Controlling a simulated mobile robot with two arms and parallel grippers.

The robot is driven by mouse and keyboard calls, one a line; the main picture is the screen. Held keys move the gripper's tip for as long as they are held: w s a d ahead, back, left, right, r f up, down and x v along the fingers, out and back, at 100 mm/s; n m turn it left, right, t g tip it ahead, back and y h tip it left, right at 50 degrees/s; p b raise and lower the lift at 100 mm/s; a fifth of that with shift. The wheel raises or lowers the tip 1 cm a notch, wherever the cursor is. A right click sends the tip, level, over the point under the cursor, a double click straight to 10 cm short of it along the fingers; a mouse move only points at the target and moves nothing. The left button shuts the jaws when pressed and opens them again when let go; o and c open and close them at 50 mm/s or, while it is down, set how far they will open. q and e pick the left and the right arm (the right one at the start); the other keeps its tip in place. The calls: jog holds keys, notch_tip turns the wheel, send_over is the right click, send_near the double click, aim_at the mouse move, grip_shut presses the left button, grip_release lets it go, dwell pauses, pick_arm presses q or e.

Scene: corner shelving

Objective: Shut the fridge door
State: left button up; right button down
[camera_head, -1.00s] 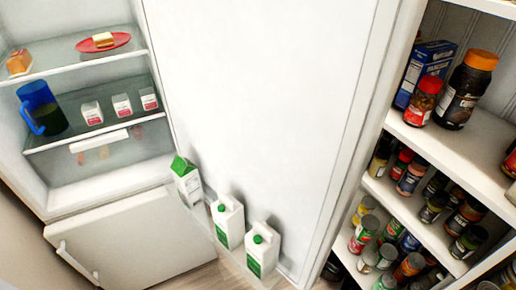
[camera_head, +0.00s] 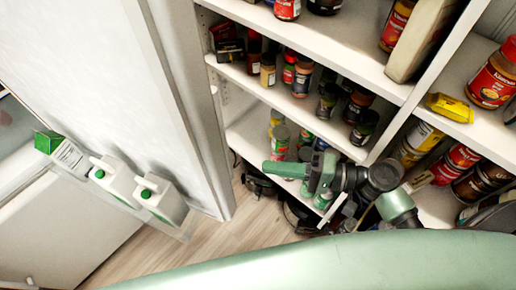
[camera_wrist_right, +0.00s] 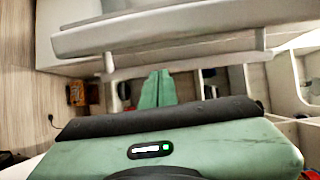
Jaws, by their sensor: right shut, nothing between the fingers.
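The fridge door (camera_head: 90,60) stands open at the left of the head view, its white inner side facing me. Several milk cartons (camera_head: 120,182) stand in its low rack. My right gripper (camera_head: 270,169) is shut and empty, to the right of the door's edge and in front of the shelving. In the right wrist view its green fingers (camera_wrist_right: 157,88) are together, just below a long pale bar on posts (camera_wrist_right: 170,32) that looks like a handle. Contact cannot be told. My left gripper is out of view.
White corner shelving (camera_head: 300,45) with jars, cans and boxes fills the right side, close around my right arm. Dark items lie on the floor under it. A patch of wooden floor (camera_head: 255,220) is bare between door and shelving.

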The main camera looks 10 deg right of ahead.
jog(key=w+a+r+p, duration=0.1)
jog(key=a+p, duration=0.1)
jog(key=a, duration=0.3)
jog(key=w+a+r+y+p, duration=0.1)
jog(key=a+r+p, duration=0.1)
jog(key=a, duration=0.2)
jog(key=shift+w+a, duration=0.35)
jog(key=shift+w, duration=0.05)
jog(key=shift+s, duration=0.1)
